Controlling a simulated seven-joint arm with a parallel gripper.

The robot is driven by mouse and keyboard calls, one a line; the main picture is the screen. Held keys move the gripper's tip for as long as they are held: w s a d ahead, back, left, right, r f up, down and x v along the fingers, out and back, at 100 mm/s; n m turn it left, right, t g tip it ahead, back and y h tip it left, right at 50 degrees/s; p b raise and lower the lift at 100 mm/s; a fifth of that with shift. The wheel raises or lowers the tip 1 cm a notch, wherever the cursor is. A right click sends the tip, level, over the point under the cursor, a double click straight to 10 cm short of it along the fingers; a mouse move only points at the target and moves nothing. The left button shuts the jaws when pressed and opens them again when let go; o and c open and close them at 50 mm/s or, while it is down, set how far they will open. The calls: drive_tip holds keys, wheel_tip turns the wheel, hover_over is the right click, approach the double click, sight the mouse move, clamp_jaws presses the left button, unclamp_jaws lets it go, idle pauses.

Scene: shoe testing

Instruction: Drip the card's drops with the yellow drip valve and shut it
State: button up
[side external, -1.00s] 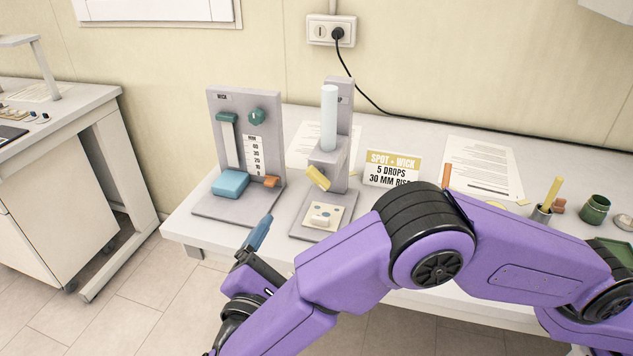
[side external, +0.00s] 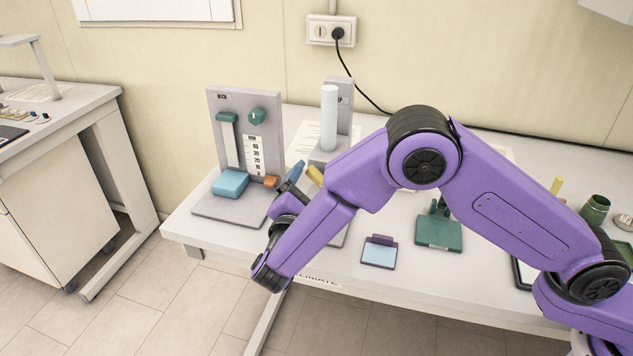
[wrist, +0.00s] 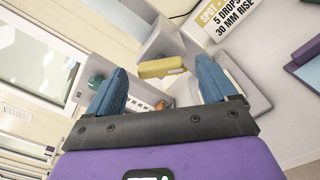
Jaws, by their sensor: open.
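The yellow drip valve (side external: 315,177) is a tilted lever low on the grey drip stand, below a pale upright tube (side external: 329,118). My gripper (side external: 296,171) is open, with blue fingers, just left of the valve in the side view. In the wrist view, the yellow valve (wrist: 160,67) appears between the two spread fingertips of my gripper (wrist: 164,66); I cannot tell whether they touch it. The card reading 5 drops, 30 mm rise (wrist: 228,18) shows at the top right of the wrist view.
The grey wick stand (side external: 217,112) with a blue block (side external: 230,184) and green knob (side external: 257,116) stands close left of my gripper. A small pad with pale blue face (side external: 379,254) and a green box (side external: 438,233) lie at the right. The table's front edge is near.

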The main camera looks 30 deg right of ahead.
drive_tip(key=shift+x, duration=0.9)
drive_tip(key=c, duration=1.1)
drive_tip(key=shift+o, duration=0.2)
drive_tip(key=shift+n, duration=0.3)
drive_tip(key=n, duration=0.3)
drive_tip(key=shift+n, duration=0.3)
drive_tip(key=shift+w+n, duration=0.1)
drive_tip(key=shift+n, duration=2)
